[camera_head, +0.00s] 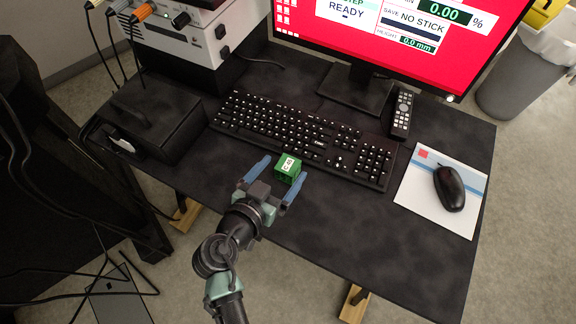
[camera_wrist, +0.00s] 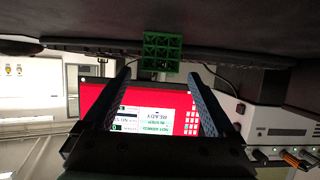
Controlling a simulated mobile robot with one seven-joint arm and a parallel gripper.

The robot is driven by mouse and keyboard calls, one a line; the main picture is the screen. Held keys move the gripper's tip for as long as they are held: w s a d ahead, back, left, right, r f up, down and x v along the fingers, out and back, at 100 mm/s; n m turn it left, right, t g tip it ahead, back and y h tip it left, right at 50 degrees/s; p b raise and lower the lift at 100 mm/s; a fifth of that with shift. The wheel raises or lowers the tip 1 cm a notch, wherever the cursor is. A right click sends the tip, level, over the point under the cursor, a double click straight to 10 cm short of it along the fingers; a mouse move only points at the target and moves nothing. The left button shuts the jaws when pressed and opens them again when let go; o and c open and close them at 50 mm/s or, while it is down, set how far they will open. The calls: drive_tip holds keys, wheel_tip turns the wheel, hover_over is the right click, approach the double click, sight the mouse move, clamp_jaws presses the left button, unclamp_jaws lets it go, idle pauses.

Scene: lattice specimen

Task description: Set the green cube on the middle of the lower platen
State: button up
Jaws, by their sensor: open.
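The green cube (camera_head: 287,168), with a white label on top, sits on the dark desk in front of the keyboard. My gripper (camera_head: 286,167) is open, its two blue fingers spread with the cube showing between their tips in the head view. In the wrist view, which is upside down, the cube (camera_wrist: 162,50) shows an open lattice face and lies between the fingers sideways, offset toward the desk from my gripper (camera_wrist: 161,72). I see no finger touching it. I cannot make out the lower platen in either view.
A keyboard (camera_head: 300,137) lies just behind the cube, with a monitor (camera_head: 400,25) beyond. A remote (camera_head: 402,114) and a mouse (camera_head: 449,188) on a pad (camera_head: 416,195) are to the right. A black box (camera_head: 150,125) and a dark cabled structure (camera_head: 60,160) are left. The desk's front right is clear.

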sight(285, 169)
drive_tip(key=shift+f+x, duration=0.15)
drive_tip(key=shift+x, duration=0.8)
drive_tip(key=shift+f+x, duration=0.15)
drive_tip(key=shift+x, duration=0.8)
drive_tip(key=shift+s, duration=0.15)
clamp_jaws()
